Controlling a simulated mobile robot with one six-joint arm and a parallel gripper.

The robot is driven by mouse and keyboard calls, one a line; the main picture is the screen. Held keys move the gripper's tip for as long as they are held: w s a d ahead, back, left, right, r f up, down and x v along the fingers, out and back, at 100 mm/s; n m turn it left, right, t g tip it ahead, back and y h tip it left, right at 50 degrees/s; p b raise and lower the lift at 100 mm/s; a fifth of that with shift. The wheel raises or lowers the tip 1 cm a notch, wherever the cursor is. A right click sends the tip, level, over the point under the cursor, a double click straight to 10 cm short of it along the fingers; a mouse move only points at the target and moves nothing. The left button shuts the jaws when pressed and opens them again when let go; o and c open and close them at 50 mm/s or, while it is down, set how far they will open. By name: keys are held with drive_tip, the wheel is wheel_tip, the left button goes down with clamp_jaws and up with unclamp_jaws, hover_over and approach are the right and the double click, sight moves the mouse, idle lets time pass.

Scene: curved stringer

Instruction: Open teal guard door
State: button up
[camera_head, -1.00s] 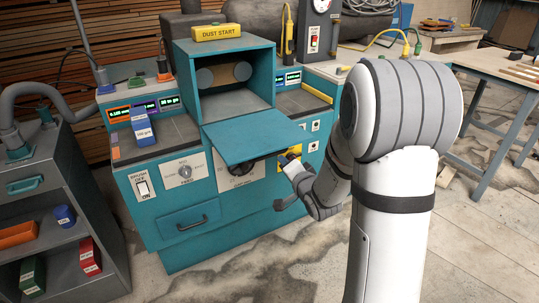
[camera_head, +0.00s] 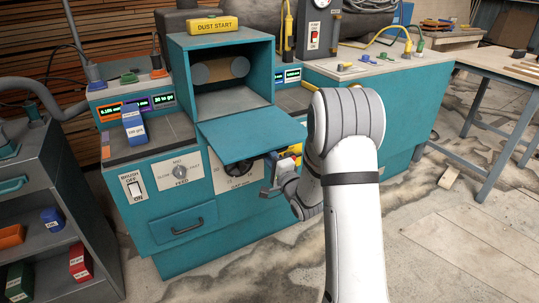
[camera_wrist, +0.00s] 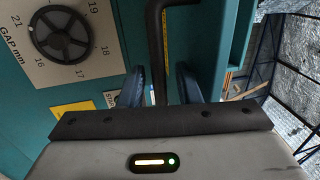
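The teal guard door (camera_head: 250,137) is a flat panel hanging forward and slightly down from the lower edge of the teal box on the machine. The box front is uncovered, with two grey rollers showing inside. My gripper (camera_head: 268,191) is below the door, in front of the panel with the black gap dial (camera_wrist: 64,36). In the wrist view my gripper's two fingers (camera_wrist: 160,86) stand apart. A black bent bar (camera_wrist: 155,45) runs between them in the picture; I cannot tell what it belongs to or whether it is touched.
A drawer with a dark handle (camera_head: 187,227) is low on the machine front. A blue block (camera_head: 134,127) lies on the left top. A grey shelf cart (camera_head: 60,240) stands left, and a workbench (camera_head: 500,80) stands right.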

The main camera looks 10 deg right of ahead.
drive_tip(key=shift+w, duration=0.3)
clamp_jaws()
idle(0.4)
